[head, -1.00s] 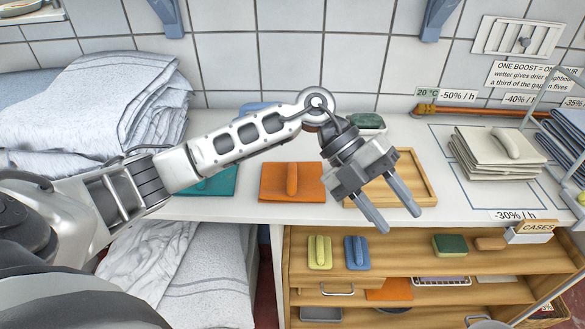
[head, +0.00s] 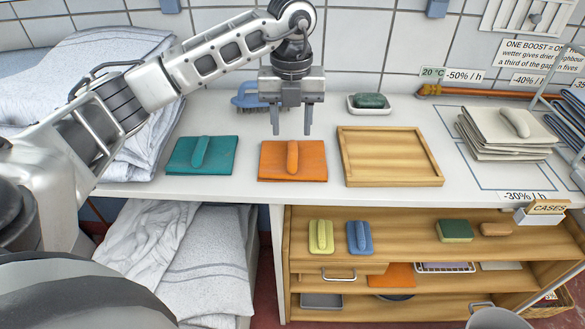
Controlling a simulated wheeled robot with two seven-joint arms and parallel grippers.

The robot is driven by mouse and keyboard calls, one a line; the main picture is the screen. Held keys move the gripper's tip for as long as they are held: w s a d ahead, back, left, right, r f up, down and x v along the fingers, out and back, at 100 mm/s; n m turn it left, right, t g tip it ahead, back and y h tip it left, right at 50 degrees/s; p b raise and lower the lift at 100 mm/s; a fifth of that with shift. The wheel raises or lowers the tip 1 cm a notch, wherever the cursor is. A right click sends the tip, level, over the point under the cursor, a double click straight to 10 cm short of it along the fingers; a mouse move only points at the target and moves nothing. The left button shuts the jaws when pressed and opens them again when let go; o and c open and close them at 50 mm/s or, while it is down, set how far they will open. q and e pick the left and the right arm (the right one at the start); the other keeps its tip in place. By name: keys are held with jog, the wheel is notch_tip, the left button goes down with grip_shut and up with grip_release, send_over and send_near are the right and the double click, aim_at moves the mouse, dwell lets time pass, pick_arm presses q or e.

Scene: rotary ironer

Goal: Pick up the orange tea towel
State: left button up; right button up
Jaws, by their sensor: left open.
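The orange tea towel (head: 270,163) lies folded flat on the white counter, with an orange rounded grip piece standing up along its middle. My left gripper (head: 291,131) points down above the towel's back edge. Its two fingers are apart with nothing between them, and the towel's grip piece shows just below them in the picture. My right gripper is not in the head view.
A teal folded towel (head: 221,158) lies to the left and an empty wooden tray (head: 434,180) to the right. Behind are a blue brush (head: 246,97) and a soap dish (head: 352,107). A stack of beige cloths (head: 475,148) sits far right, bulky linen (head: 130,60) at left.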

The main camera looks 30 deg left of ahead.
aim_at(292, 149)
pick_arm(q)
jog(key=f+b, duration=0.1)
jog(key=f, duration=0.1)
jog(key=f+b, duration=0.1)
jog(key=b, duration=0.1)
jog(key=f+b, duration=0.1)
jog(key=f, duration=0.1)
jog(key=shift+w+f, duration=0.25)
jog(key=shift+f, duration=0.05)
jog(key=shift+f+b, duration=0.15)
jog(key=shift+b, duration=0.2)
grip_shut()
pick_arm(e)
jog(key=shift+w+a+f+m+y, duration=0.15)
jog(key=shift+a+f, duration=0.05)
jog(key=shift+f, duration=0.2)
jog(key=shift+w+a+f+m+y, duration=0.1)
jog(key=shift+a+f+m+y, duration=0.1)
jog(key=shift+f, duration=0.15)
